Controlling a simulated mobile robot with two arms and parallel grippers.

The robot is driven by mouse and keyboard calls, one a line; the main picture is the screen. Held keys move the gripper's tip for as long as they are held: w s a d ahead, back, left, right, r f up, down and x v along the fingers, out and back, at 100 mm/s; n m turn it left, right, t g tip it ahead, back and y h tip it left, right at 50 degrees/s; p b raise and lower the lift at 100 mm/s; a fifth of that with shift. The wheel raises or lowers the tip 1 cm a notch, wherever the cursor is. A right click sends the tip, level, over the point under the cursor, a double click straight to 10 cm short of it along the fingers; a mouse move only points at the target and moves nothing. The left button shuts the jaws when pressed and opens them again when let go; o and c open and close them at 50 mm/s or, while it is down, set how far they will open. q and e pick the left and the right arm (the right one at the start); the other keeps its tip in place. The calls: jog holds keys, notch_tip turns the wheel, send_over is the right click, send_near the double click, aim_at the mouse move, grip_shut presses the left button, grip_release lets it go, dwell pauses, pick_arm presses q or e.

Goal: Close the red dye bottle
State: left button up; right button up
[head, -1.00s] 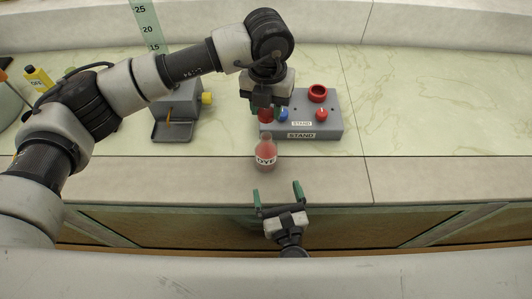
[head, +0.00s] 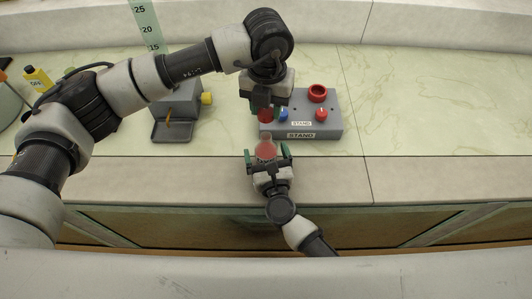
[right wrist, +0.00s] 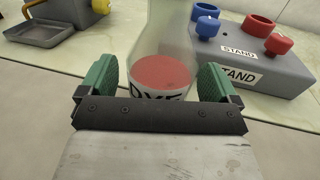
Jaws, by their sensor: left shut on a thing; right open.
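The red dye bottle (head: 265,151) stands upright near the front of the counter, its clear neck showing no cap. In the right wrist view its clear body (right wrist: 163,75) holds red dye above a partly hidden label. My right gripper (head: 267,155) is open, its green fingers on either side of the bottle; I cannot tell whether they touch it. My left gripper (head: 264,106) is above and behind the bottle, shut on a red cap (head: 264,116), mostly hidden by the gripper.
A grey stand (head: 334,127) behind the bottle to the right carries a blue knob (head: 283,116), a red knob (head: 321,114) and a red ring (head: 318,93). A grey box (head: 178,100) with a tray stands left. A yellow bottle (head: 38,78) is far left. Counter at right is clear.

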aim_at(267, 134)
jog(key=shift+w+a, duration=0.1)
jog(key=shift+w, duration=0.2)
jog(key=shift+c, duration=0.2)
jog(key=c, duration=1.3)
pick_arm(q)
jog(key=shift+f, duration=2.5)
jog(key=shift+f, duration=0.9)
jog(key=shift+f, duration=0.55)
